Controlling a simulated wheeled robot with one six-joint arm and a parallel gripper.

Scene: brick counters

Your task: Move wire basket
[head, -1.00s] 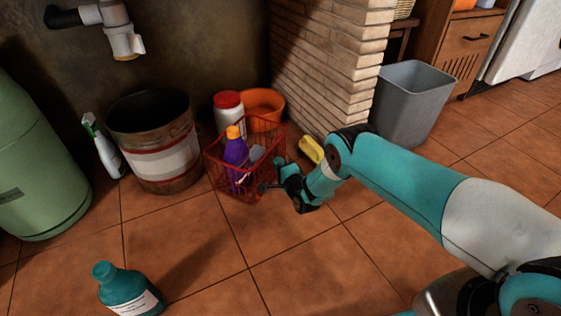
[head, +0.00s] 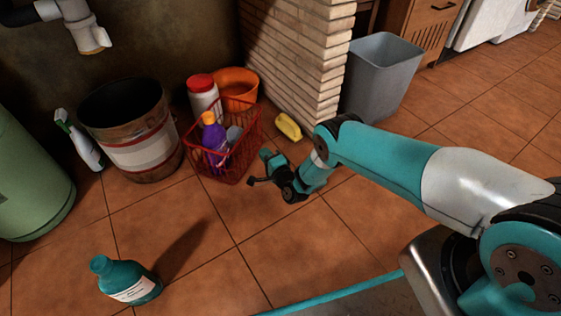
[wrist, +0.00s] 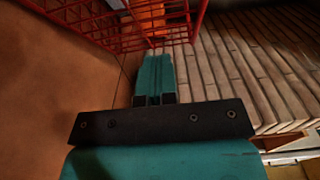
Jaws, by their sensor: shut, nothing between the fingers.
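The red wire basket (head: 243,165) stands upright on the tiled floor in the head view, holding a purple bottle (head: 213,140) with an orange cap and a greyish item. My gripper (head: 258,168) is low in front of the basket, at its right front side. In the wrist view the fingers of my gripper (wrist: 155,68) are together with nothing between them, pointing towards the basket's red wires (wrist: 110,38) at the top. Whether the fingertips touch the wires cannot be told.
An orange bucket (head: 238,84) and a red-lidded white tub (head: 203,95) stand behind the basket. A rusty drum (head: 140,145) is to its left. A yellow item (head: 288,126) lies by the brick pillar (head: 300,60). A teal bottle (head: 128,282) stands front left. Floor in front is open.

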